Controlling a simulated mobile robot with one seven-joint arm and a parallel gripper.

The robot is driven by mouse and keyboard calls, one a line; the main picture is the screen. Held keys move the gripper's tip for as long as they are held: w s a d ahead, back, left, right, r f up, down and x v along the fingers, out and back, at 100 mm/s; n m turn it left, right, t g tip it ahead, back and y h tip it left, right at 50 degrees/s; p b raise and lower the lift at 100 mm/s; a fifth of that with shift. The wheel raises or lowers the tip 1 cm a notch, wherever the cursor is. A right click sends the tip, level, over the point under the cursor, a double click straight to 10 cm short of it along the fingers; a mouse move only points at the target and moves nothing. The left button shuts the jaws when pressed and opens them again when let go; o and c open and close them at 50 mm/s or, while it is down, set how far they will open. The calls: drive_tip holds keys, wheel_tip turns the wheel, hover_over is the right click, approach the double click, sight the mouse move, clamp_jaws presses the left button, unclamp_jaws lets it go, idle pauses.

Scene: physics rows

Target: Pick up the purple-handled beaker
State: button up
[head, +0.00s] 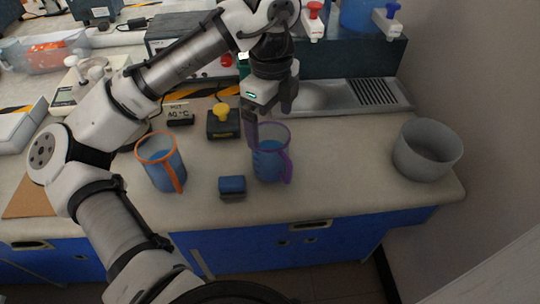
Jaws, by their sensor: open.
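The purple-handled beaker (268,163) stands upright on the bench, with a purple rim and blue contents. Its handle faces right and toward the front. My gripper (268,122) points down from above, with its fingertips at the height of the beaker's rear rim. One finger overlaps the rim's left side in the picture; I cannot tell whether it touches or reaches inside. The gripper is open and holds nothing that I can see.
An orange-handled beaker (160,163) stands to the left. A small blue-topped block (232,187) lies just left of the purple-handled beaker. A yellow-knobbed device (222,122) stands behind. A grey bowl (427,150) sits at the right. Bare bench (345,165) lies between.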

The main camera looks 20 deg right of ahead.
drive_tip(key=f, duration=0.8)
drive_tip(key=shift+s+f, duration=0.2)
drive_tip(key=c, duration=1.3)
drive_tip(key=shift+r, duration=0.1)
wheel_tip(320, 180, up, 20)
drive_tip(key=shift+f+p, duration=0.1)
drive_tip(key=shift+p, duration=0.7)
